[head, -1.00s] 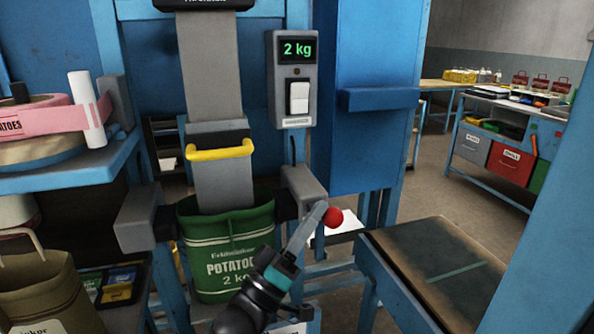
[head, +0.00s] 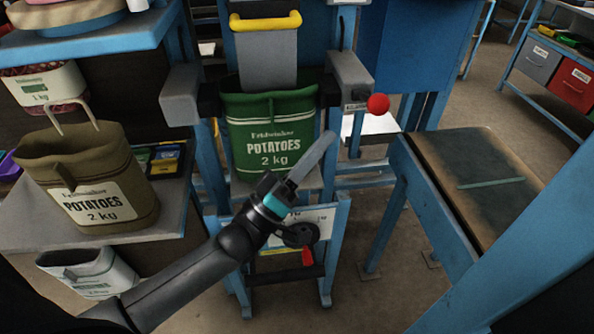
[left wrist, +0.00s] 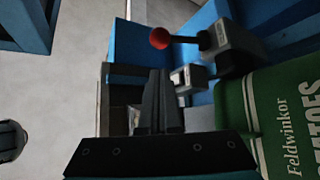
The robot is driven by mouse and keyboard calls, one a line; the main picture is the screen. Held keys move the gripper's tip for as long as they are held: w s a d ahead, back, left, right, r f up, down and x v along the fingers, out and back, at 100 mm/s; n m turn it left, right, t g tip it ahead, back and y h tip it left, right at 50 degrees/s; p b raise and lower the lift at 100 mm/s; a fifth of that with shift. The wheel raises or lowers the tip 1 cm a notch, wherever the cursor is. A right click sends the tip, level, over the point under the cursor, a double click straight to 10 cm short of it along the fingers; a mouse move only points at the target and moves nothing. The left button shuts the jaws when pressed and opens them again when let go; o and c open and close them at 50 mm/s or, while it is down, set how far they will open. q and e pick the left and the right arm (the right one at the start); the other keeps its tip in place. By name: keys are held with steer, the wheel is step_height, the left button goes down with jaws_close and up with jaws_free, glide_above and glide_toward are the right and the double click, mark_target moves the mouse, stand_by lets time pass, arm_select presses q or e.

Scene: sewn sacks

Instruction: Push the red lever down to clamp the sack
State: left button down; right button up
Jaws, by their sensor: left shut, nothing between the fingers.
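The lever's red ball knob (head: 378,103) sticks out beside the grey right clamp block (head: 350,80). In the left wrist view the knob (left wrist: 160,38) sits on a short dark rod from the block. The green potato sack (head: 250,148) hangs upright under the chute, between the two clamp blocks; it also shows at the right of the left wrist view (left wrist: 280,110). My left gripper (head: 328,141) is shut and empty, in front of the sack's lower right, below and left of the knob and apart from it. My right gripper is not in view.
A yellow handle (head: 265,21) crosses the chute above the sack. A blue stand (head: 335,255) is below it. A brown sack (head: 85,165) stands on the left shelf. A dark-topped blue table (head: 465,180) is at the right. A blue post (head: 530,230) crosses the right foreground.

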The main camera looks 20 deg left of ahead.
arm_select(q)
steer(key=v, duration=0.6)
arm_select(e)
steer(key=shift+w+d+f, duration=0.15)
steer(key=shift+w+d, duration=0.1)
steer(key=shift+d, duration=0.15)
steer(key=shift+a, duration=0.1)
